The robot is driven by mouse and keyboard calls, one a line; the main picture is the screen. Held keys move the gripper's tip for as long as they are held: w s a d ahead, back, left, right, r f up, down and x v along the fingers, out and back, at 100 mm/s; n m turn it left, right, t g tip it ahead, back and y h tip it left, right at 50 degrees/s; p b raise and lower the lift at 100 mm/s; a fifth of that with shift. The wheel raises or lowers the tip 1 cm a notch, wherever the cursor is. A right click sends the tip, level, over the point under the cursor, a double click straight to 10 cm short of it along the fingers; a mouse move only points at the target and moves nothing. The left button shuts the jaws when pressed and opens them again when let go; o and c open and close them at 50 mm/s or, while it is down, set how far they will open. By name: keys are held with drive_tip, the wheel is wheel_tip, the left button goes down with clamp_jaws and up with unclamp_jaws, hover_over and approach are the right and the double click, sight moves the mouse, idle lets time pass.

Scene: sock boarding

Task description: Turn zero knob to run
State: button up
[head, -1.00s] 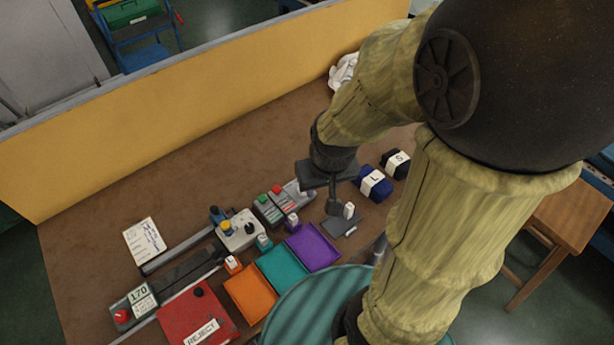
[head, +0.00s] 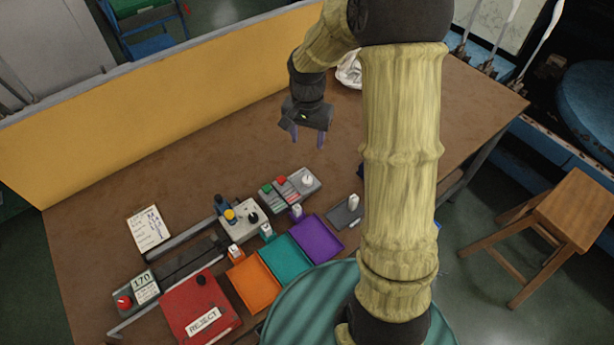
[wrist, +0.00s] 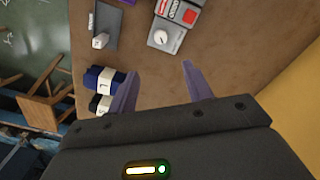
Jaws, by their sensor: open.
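A white round knob (head: 307,181) sits at the right end of the grey control box (head: 272,200) with green and red buttons. The knob also shows at the top of the wrist view (wrist: 166,37); its setting is too small to read. A black knob (head: 253,218) is on the light box with a yellow button, and a red knob (head: 124,301) is beside the 170 display (head: 143,282). No label reading zero is legible. My gripper (head: 307,137) is open and empty above the back of the table, apart from the knobs. Its purple fingers (wrist: 159,78) point towards the box.
Orange (head: 253,283), teal (head: 285,260) and purple (head: 315,239) trays and a red reject bin (head: 200,308) line the front. Banded dark rolls (wrist: 104,79) lie left of my fingers in the wrist view. A yellow partition (head: 130,130) stands behind; the brown table (head: 200,170) between is clear.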

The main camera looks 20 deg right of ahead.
sight(307, 179)
drive_tip(key=shift+w+f, duration=0.1)
drive_tip(key=shift+w, duration=0.25)
wheel_tip(307, 179, down, 17)
drive_tip(key=shift+f+p, duration=0.2)
drive_tip(key=shift+p, duration=0.55)
drive_tip(key=c, duration=1)
drive_tip(key=shift+o, duration=0.2)
